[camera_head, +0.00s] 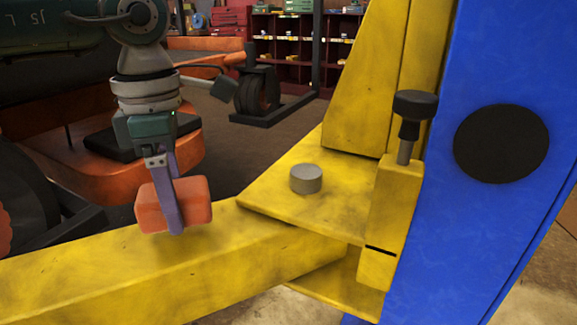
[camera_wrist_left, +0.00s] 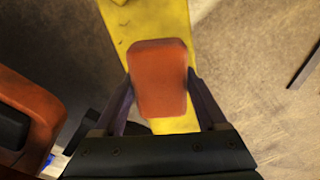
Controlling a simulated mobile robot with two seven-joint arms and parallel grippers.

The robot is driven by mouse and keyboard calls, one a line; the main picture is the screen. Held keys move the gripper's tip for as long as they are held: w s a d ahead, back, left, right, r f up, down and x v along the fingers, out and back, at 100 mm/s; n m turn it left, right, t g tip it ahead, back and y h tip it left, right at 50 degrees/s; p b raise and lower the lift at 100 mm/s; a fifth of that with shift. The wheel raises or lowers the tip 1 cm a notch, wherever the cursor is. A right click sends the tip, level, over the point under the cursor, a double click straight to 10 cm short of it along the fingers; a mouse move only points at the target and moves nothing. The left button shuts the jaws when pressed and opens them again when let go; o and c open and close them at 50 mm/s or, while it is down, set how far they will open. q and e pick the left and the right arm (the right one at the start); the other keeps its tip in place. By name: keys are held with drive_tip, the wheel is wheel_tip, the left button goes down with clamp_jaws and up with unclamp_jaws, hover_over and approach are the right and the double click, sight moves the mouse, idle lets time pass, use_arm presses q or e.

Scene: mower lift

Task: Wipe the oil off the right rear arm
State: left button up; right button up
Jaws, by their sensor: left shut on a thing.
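My left gripper (camera_head: 175,215) points down and is shut on an orange block-shaped sponge (camera_head: 196,203). The sponge also shows between the two fingers in the left wrist view (camera_wrist_left: 159,78). The yellow lift arm (camera_head: 130,270) runs from the lower left to the yellow bracket at the post. The sponge is at the top face of this arm; I cannot tell whether it touches it. Dark smudges show on the arm near the sponge and toward the bracket. The arm also shows beneath the sponge in the left wrist view (camera_wrist_left: 140,18). My right gripper is not in view.
A blue post (camera_head: 500,230) with a black disc stands at the right. A grey pin (camera_head: 306,179) and a black knob (camera_head: 415,104) rise from the yellow bracket. An orange mower (camera_head: 130,155) is behind my left gripper. Red shelves (camera_head: 290,45) stand at the back.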

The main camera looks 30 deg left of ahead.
use_arm(q)
drive_tip(key=shift+r+p, duration=1.65)
drive_tip(key=shift+r, duration=0.8)
drive_tip(key=shift+d+r, duration=0.1)
